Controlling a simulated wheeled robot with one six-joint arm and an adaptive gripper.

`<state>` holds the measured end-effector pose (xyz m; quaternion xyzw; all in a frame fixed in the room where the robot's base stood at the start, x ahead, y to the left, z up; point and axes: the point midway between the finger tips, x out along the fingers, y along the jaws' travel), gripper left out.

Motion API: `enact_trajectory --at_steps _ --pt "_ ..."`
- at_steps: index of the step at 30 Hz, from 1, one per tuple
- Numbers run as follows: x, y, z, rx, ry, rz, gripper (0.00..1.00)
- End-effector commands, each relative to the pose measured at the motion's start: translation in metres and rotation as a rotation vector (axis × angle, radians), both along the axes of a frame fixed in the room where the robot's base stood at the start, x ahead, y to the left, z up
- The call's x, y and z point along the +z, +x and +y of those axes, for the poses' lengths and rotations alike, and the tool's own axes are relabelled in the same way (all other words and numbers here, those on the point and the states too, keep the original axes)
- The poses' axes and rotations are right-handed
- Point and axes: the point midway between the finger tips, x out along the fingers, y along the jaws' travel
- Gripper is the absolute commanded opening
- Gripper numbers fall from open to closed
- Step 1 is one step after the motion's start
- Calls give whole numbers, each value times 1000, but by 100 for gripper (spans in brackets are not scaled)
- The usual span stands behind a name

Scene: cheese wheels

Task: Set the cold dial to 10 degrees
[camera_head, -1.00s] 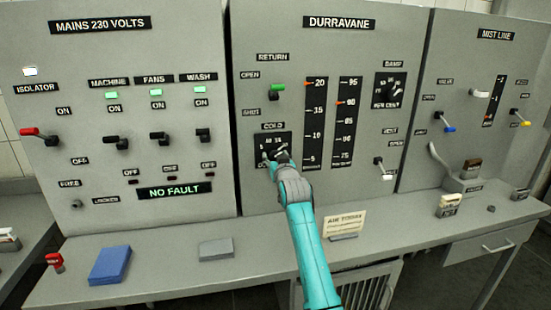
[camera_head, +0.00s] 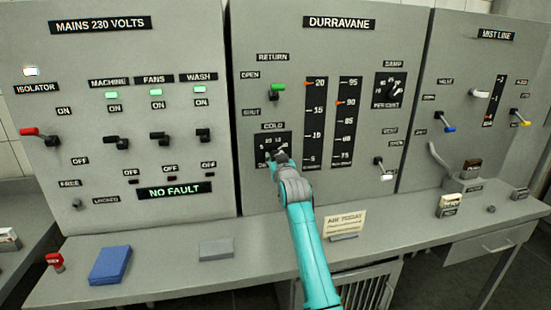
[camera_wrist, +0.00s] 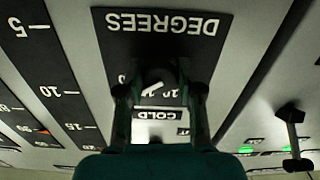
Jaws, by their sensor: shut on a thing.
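The cold dial is a black plate (camera_head: 262,143) under the COLD label on the middle DURRAVANE panel. My gripper (camera_head: 277,157) is at its lower part and covers most of its knob. In the wrist view the plate (camera_wrist: 165,50) appears upside down with the word DEGREES. My gripper's two fingers (camera_wrist: 158,90) stand on either side of the dial knob (camera_wrist: 154,82), shut on it. A white pointer mark shows slanted on the knob. Most of the scale numbers are hidden by the fingers, so the exact setting cannot be read.
Two vertical gauges (camera_head: 315,122) with red pointers stand right of the dial. A green-tipped RETURN lever (camera_head: 277,89) is above it. A white-tipped lever (camera_head: 385,174) is at lower right.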

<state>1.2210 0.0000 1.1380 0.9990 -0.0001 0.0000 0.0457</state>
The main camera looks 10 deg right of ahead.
Motion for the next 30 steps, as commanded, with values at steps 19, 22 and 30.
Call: enact_trajectory --at_steps 19,22,30 --pt "0 0 -1 0 -568 0 1" --pt "1 0 -1 0 -663 0 1" --pt "1 0 -1 0 -915 0 1"
